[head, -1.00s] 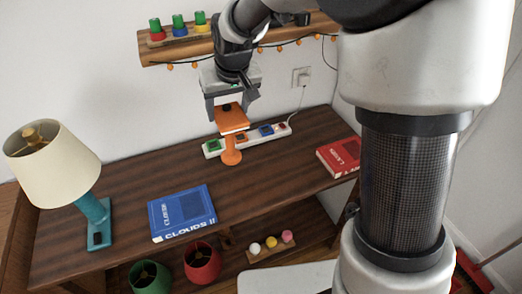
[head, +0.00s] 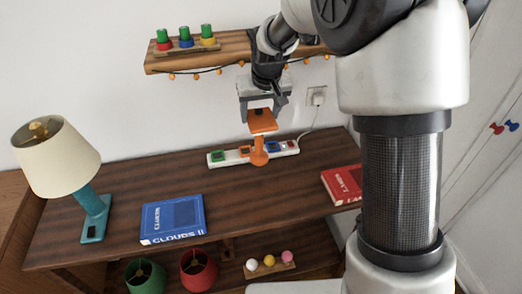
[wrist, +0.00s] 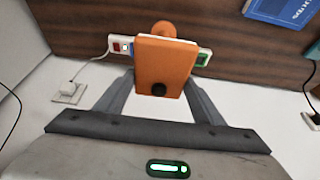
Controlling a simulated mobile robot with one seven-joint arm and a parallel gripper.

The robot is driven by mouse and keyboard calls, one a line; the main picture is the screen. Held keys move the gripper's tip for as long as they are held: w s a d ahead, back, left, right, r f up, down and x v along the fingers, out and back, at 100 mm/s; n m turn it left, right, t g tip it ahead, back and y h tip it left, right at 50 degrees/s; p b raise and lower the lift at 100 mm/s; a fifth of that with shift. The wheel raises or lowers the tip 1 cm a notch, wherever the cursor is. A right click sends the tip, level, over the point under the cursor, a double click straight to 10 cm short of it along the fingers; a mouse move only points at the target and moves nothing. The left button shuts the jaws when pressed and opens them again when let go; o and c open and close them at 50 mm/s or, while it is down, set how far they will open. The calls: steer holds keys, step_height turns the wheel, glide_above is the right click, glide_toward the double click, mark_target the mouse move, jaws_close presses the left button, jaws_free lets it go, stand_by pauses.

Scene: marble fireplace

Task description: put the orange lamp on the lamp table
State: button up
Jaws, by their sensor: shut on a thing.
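The orange lamp (head: 262,122) shows no shade. It has a flat rectangular plate at the top, a stem and a round lower end. My gripper (head: 262,104) is shut on the plate end from above, and the lamp hangs roughly upright before the power strip. I cannot tell whether its lower end touches anything.
A white power strip (head: 232,156) with coloured switches lies at the table's back. A teal lamp (head: 93,215) with a cream shade stands left. A blue book (head: 172,220) and a red book (head: 341,185) lie on the table. A wall shelf (head: 225,48) is above. The middle is clear.

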mark_target(261, 143)
step_height(261, 143, down, 7)
stand_by(0.4)
steer(key=shift+f, duration=0.1)
steer(key=shift+f+b, duration=0.15)
steer(key=shift+b, duration=0.2)
steer(key=o, duration=1.7)
